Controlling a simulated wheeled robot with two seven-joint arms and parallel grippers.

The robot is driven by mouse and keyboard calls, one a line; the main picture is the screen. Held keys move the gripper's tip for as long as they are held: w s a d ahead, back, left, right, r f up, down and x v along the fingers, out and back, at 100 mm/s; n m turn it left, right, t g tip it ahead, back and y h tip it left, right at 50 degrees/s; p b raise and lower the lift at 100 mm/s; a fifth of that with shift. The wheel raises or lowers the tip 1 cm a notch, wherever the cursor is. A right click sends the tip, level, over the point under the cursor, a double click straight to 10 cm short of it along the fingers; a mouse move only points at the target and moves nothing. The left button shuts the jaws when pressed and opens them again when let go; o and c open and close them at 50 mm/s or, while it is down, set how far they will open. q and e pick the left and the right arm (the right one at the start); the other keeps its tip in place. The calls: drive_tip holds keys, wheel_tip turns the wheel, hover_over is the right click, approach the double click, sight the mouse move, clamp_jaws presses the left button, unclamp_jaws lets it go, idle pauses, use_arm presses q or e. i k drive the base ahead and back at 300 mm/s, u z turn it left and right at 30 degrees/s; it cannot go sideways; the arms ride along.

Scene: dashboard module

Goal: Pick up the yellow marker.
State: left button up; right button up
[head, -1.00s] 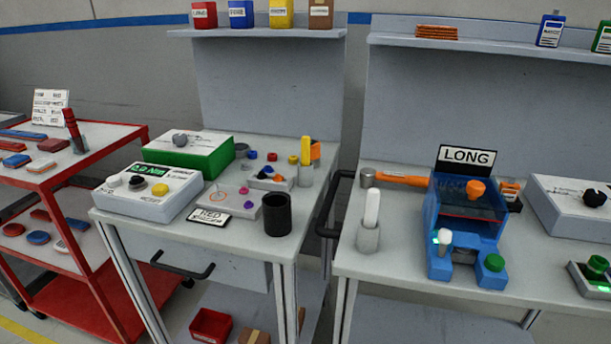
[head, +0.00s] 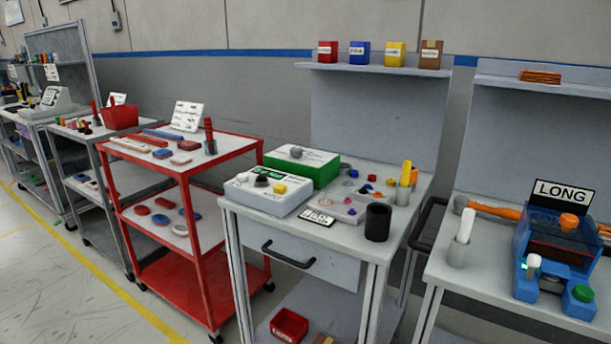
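The yellow marker (head: 405,173) stands upright in a small grey holder (head: 402,195) near the right rear of the middle workbench. An orange item (head: 413,177) shows right beside it, partly hidden behind it. A black cup (head: 378,222) stands in front of the holder, to its left. Neither of my grippers shows in the head view.
The middle bench (head: 345,241) also bears a white box with knobs (head: 268,192), a green-sided box (head: 301,166) and small coloured parts. A red cart (head: 186,200) stands left. On the right bench are a white marker (head: 466,226) and a blue device (head: 556,258). Floor (head: 70,290) is open at lower left.

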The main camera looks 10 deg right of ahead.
sight(407, 163)
drive_tip(key=u, duration=0.9)
drive_tip(key=i, duration=1.1)
drive_tip(key=z, duration=1.4)
